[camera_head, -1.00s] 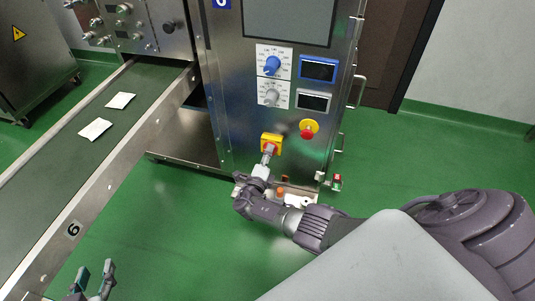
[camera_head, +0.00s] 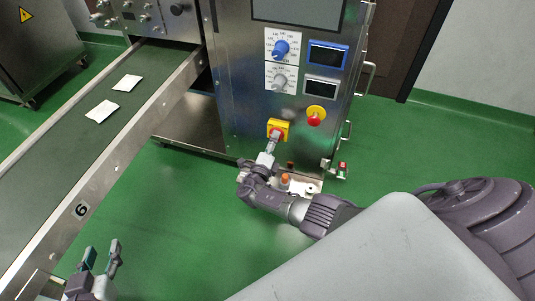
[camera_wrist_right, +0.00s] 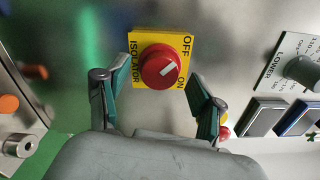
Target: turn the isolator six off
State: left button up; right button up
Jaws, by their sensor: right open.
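The isolator is a red round knob on a square yellow plate (camera_head: 284,124) low on the steel machine's front. My right gripper (camera_head: 270,146) is at the isolator. In the wrist view its fingers (camera_wrist_right: 159,75) are open, one on each side of the knob's lower part, with no clear contact. My left gripper (camera_head: 101,250) is open and empty at the lower left, away from the machine.
Above the isolator are a blue dial (camera_head: 281,48), a grey dial (camera_head: 280,80) and two small displays. A red emergency button (camera_head: 315,117) sits to its right. A conveyor (camera_head: 62,145) marked 6 with two white packets runs at left. Green floor lies between.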

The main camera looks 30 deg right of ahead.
jog(key=v, duration=1.1)
jog(key=shift+s, duration=0.1)
